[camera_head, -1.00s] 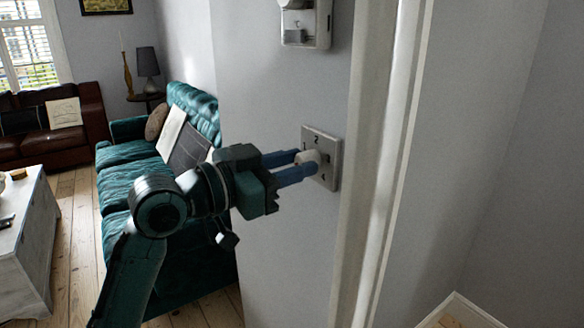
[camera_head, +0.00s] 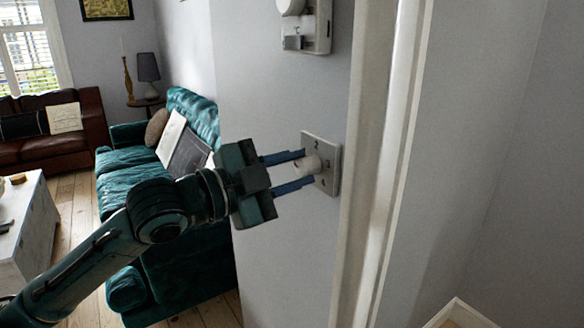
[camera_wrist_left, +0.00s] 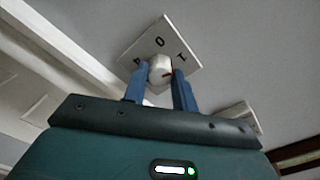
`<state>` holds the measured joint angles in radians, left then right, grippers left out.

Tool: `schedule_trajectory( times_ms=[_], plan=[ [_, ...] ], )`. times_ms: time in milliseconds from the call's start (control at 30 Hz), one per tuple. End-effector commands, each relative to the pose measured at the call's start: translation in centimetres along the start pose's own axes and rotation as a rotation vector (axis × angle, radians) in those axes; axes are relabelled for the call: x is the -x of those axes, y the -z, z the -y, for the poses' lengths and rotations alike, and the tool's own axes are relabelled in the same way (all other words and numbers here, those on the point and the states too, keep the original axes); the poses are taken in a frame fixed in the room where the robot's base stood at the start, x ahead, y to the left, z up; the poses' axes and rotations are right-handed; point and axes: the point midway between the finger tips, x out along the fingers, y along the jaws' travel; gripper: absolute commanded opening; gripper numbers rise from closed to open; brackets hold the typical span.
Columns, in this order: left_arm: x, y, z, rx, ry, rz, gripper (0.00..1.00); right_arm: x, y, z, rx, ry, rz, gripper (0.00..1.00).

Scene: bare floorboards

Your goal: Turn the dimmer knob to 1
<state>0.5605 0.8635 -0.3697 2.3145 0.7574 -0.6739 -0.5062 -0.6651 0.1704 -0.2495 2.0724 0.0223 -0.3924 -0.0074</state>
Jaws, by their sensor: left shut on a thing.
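The dimmer is a grey square plate (camera_head: 329,186) with dark marks, fixed to the wall left of the door frame. Its round white knob (camera_head: 310,163) stands out from the plate. My left gripper (camera_head: 306,168) is shut on the knob, one blue finger above and one below it. The left wrist view shows the fingers (camera_wrist_left: 160,72) on either side of the knob (camera_wrist_left: 160,63), and the plate (camera_wrist_left: 172,28) appears tilted there. A small reddish mark shows low on the knob. My right gripper is out of view.
A white wall device (camera_head: 309,30) is mounted above the dimmer. The white door frame (camera_head: 375,160) stands close to the right. A teal sofa (camera_head: 130,180) is behind my left arm, with a white table (camera_head: 30,235) at far left.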

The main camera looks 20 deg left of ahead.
Motion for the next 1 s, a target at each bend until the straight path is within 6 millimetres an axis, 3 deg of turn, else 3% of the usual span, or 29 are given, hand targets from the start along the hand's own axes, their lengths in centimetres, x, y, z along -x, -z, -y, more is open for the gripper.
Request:
schedule_trajectory(
  times_ms=[667, 700, 933, 1000],
  plan=[
    [0.0, 0.08, -0.02, -0.06, 0.0, -0.002, 0.05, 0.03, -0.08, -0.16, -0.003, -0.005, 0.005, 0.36],
    [0.0, 0.08, -0.02, -0.059, 0.0, -0.002, 0.3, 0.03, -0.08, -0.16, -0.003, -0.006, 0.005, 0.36],
    [0.0, 0.05, -0.01, -0.059, 0.0, -0.001, 0.49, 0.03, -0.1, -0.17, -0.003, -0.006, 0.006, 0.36],
    [0.0, 0.04, -0.01, -0.059, 0.0, -0.001, 0.49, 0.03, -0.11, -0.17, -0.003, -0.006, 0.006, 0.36]
  ],
)
